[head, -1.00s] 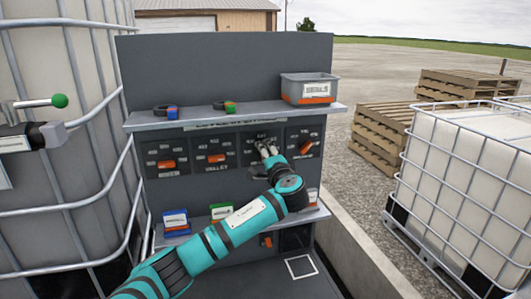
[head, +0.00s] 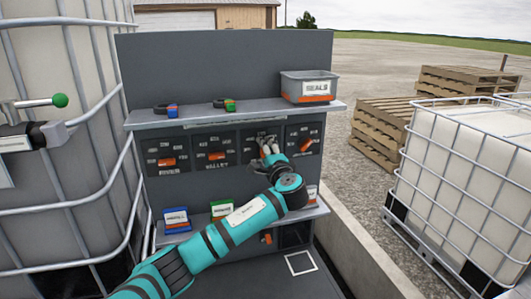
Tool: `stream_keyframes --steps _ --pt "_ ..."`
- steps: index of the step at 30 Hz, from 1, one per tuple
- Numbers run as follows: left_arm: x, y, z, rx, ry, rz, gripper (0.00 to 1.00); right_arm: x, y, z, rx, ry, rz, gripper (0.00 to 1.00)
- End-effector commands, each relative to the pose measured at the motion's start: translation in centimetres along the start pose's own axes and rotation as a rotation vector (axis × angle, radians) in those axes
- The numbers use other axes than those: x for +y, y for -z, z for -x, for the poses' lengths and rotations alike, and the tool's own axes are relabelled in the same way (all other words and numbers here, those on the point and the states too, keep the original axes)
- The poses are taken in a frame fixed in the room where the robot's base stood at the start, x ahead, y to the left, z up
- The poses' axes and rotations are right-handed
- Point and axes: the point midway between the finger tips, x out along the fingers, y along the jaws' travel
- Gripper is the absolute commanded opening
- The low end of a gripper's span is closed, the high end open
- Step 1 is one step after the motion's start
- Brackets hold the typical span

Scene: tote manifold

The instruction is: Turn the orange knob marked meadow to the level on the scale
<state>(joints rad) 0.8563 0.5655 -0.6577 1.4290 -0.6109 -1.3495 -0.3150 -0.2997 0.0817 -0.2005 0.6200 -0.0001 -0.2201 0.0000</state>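Four panels with orange knobs run in a row under the upper shelf. The far-left knob (head: 168,162), the second knob (head: 217,156) and the far-right knob (head: 306,145) are in plain view. My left gripper (head: 266,147) is at the third panel (head: 248,158), with its fingers toward the panel and hiding the knob there. I cannot tell whether the fingers are closed on it. The second panel's label seems to read valley; the other names and scale marks are too small to read surely. My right gripper is not in view.
A grey bin with a seals label (head: 309,87) and two dark rings with coloured tags stand on the upper shelf (head: 250,110). Blue (head: 176,220) and green (head: 222,210) labelled boxes stand on the lower shelf. Caged tanks flank the station left (head: 66,130) and right (head: 470,170).

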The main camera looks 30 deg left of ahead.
Motion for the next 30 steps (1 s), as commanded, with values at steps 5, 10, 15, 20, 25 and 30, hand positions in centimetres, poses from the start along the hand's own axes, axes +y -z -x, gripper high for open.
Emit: stream_keyframes --steps 5,10,15,20,25,30 --pt "0.0 0.0 0.0 0.0 0.0 0.0 0.67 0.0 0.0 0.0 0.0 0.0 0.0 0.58" --pt "0.0 0.0 0.0 0.0 0.001 0.001 0.67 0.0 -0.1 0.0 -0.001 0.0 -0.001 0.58" --pt "0.1 0.1 1.4 0.004 0.001 0.0 0.67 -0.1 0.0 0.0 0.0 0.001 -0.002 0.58" --pt "0.1 0.2 4.5 0.006 -0.001 0.002 0.67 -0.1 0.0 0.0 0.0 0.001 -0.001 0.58" --pt "0.1 0.2 8.2 0.005 -0.001 0.002 0.67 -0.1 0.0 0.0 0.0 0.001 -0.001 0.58" --pt "0.1 0.1 10.8 0.003 -0.001 0.001 0.67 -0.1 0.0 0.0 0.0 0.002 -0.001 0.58"
